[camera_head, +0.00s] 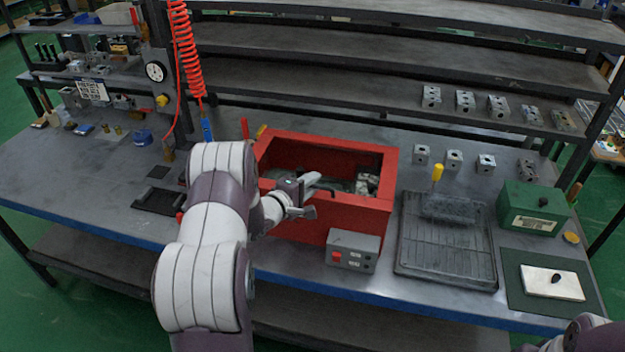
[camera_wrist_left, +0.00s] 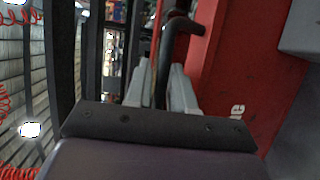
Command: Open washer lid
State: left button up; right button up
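The red washer (camera_head: 330,224) stands mid-table. Its red-framed top shows a dark interior with grey metal parts; I cannot tell whether a clear lid pane covers it. A black bent handle (camera_head: 325,189) is at its near side and also shows in the left wrist view (camera_wrist_left: 165,62). My left gripper (camera_head: 316,195) is at the washer's front, fingers apart. In the left wrist view the fingers (camera_wrist_left: 162,85) point toward the handle, which lies between them in the picture; contact is unclear. Part of my right arm shows at the lower right; its gripper is out of view.
A grey control box (camera_head: 352,250) with a red button stands before the washer. A black rack tray (camera_head: 446,240), a green box (camera_head: 533,208) and several metal valve blocks (camera_head: 454,160) are to the right. A red coiled hose (camera_head: 186,50) hangs behind my left arm.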

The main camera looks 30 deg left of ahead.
pick_arm(q)
jog(key=shift+w+d+f, duration=0.1)
jog(key=shift+w+d, duration=0.1)
jog(key=shift+w, duration=0.2)
jog(key=shift+w+a+f, duration=0.25)
jog(key=shift+w+a, duration=0.05)
jog(key=shift+w, duration=0.05)
jog(key=shift+s+d, duration=0.1)
grip_shut()
jog(key=shift+r, duration=0.1)
